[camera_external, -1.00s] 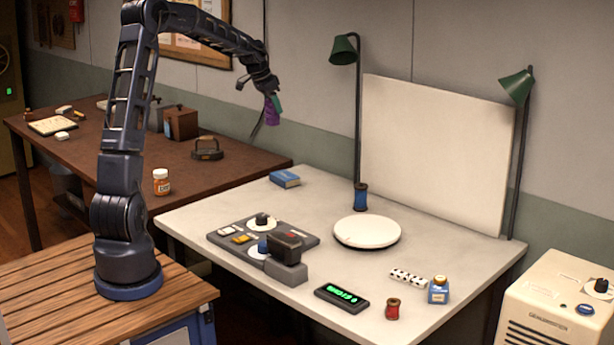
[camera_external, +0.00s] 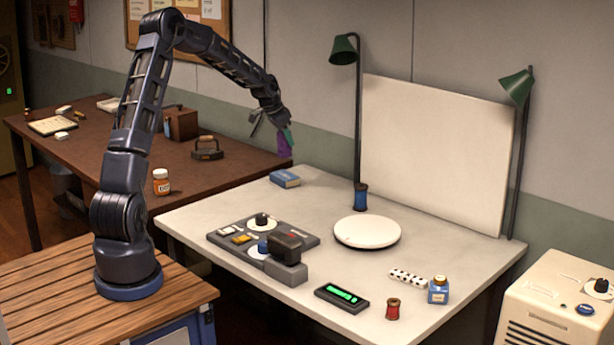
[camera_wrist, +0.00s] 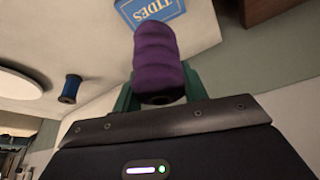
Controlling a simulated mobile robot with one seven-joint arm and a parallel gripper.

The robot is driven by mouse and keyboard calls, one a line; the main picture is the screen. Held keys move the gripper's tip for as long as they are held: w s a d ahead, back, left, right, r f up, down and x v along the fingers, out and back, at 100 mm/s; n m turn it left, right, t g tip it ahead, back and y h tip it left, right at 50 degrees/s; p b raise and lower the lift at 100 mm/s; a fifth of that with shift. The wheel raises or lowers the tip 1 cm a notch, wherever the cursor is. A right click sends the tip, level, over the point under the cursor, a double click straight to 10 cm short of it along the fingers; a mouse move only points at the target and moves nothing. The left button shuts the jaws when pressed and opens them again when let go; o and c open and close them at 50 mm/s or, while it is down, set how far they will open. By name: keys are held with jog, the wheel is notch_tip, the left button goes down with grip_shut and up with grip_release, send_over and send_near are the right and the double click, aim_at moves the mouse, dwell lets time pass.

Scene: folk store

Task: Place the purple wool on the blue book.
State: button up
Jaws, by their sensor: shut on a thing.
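The purple wool (camera_external: 285,146) is a spool-shaped roll held in my gripper (camera_external: 287,132), above the back left part of the white table. In the wrist view the purple wool (camera_wrist: 158,62) sits between the green fingers of my gripper (camera_wrist: 158,88), which is shut on it. The blue book (camera_external: 285,178) lies flat on the table, below the wool and apart from it.
A blue spool (camera_external: 361,197) stands at the lamp's foot (camera_external: 357,130). A round white plate (camera_external: 367,232) and a grey control panel (camera_external: 262,240) are on the white table (camera_external: 215,215). An iron (camera_external: 207,148) stands on the brown table (camera_external: 90,150). The tabletop around the book is clear.

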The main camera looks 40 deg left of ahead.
jog(key=shift+f, duration=3.35)
jog(key=shift+f, duration=0.1)
jog(key=o, duration=1)
